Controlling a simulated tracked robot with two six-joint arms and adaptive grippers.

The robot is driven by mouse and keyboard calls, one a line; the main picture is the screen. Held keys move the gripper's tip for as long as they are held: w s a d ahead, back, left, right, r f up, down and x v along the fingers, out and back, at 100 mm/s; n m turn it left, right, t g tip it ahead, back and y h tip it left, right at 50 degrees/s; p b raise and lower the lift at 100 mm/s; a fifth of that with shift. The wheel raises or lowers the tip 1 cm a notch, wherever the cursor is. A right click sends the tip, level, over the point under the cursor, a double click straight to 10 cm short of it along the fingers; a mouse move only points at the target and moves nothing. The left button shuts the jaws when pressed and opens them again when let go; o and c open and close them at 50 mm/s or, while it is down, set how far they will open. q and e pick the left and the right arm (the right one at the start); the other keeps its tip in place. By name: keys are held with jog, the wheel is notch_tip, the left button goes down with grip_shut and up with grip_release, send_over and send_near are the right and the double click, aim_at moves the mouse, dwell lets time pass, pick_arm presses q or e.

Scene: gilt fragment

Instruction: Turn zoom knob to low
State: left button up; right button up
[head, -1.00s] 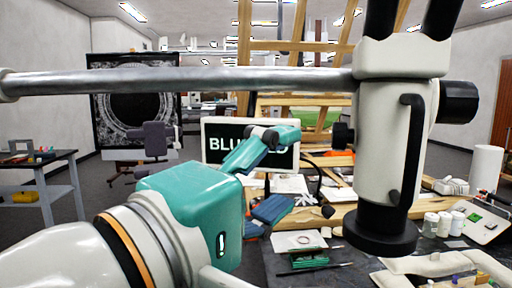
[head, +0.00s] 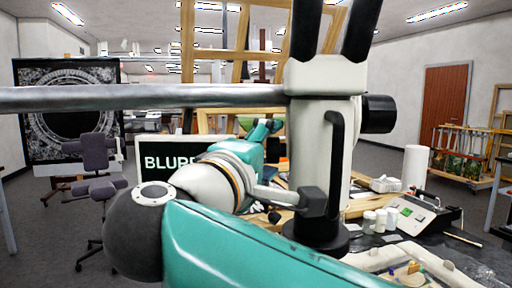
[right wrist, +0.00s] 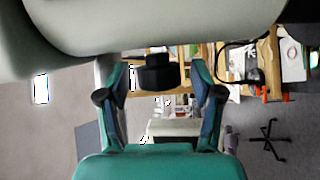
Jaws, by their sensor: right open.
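The white stereo microscope (head: 315,140) hangs from a grey horizontal bar, with black eyepieces on top. A black knob (head: 378,113) sticks out on its right side. My right gripper (head: 268,128), teal with dark fingers, is left of the microscope body and partly hides behind my own arm. In the right wrist view, my right gripper (right wrist: 157,82) is open, its two fingers apart. A black knob (right wrist: 158,72) under the pale microscope body shows between the fingers; I cannot tell whether they touch it. Its setting cannot be read. My left gripper is out of view.
The grey bar (head: 140,97) crosses the head view at the left. A monitor (head: 165,150) stands behind my arm. White bottles (head: 375,220) and a control box (head: 425,215) sit on the workbench at the right. A wooden easel frame rises behind.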

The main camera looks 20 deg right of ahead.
jog(key=shift+w+d, duration=0.1)
jog(key=shift+c, duration=0.2)
jog(key=c, duration=1.1)
jog(key=shift+r+p, duration=0.1)
jog(key=shift+p, duration=0.45)
jog(key=n+g+y+p, duration=0.1)
jog(key=g+y+p, duration=0.1)
jog(key=p, duration=0.7)
jog(key=n+g+y+p, duration=0.1)
jog(key=g+y+p, duration=0.1)
jog(key=g+p, duration=0.3)
jog(key=shift+r+n+p, duration=0.1)
jog(key=shift+n+p, duration=0.3)
jog(key=shift+p, duration=1.5)
jog(key=shift+f+g+y+p, duration=0.3)
jog(key=shift+g+y+p, duration=0.2)
jog(key=shift+g+p, duration=0.25)
